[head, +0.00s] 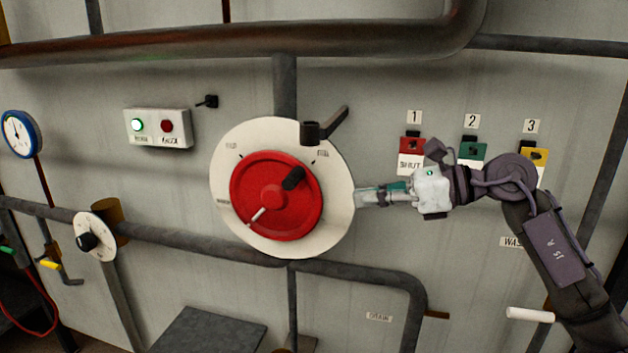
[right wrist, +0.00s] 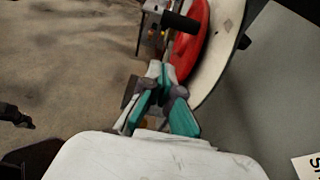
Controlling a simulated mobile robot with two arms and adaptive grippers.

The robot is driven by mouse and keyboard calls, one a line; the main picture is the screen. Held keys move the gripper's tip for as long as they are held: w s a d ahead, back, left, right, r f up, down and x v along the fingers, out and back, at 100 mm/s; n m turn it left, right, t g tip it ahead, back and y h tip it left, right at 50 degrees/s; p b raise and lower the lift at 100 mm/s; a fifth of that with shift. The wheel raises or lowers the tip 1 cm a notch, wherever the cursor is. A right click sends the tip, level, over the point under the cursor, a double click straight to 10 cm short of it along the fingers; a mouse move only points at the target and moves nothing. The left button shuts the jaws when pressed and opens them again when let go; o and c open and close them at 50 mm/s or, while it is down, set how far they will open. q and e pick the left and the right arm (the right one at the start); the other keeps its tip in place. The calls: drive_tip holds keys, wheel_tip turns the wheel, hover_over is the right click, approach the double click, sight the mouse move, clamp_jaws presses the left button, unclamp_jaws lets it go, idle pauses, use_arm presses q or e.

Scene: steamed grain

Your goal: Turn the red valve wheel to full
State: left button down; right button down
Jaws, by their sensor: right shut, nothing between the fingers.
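The red valve wheel (head: 258,192) is mounted on a round cream dial plate (head: 228,148) on the wall in the head view. It has a dark knob (head: 293,178) at its upper right and a white pointer mark at its lower left. My right gripper (head: 362,197) is at the right edge of the dial plate, shut and empty, apart from the wheel. In the right wrist view, the red wheel (right wrist: 193,40) and its knob (right wrist: 180,21) lie beyond the gripper fingertips (right wrist: 158,68). My left gripper is not in view.
A dark lever (head: 325,126) sticks out at the plate's upper right. Numbered tags hang at the right, including a red one (head: 411,145) and a green one (head: 473,150). Pipes (head: 180,238) cross the wall below. A box with a lit green button (head: 157,128) is at upper left.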

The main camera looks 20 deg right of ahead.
sight(296, 180)
drive_tip(key=w+a+p, duration=0.1)
drive_tip(key=a, duration=0.1)
drive_tip(key=w+a+p, duration=0.2)
drive_tip(key=a, duration=0.1)
drive_tip(key=w+a+p, duration=0.2)
drive_tip(key=shift+w+a+r, duration=0.1)
drive_tip(key=shift+a+r, duration=0.15)
drive_tip(key=shift+a, duration=0.05)
drive_tip(key=shift+w, duration=0.1)
drive_tip(key=shift+f, duration=0.1)
drive_tip(key=a+r, duration=0.1)
drive_tip(key=w+a+r, duration=0.1)
drive_tip(key=r, duration=0.1)
drive_tip(key=shift+w, duration=0.15)
drive_tip(key=shift+w+a+r, duration=0.2)
drive_tip(key=shift+a+r, duration=0.05)
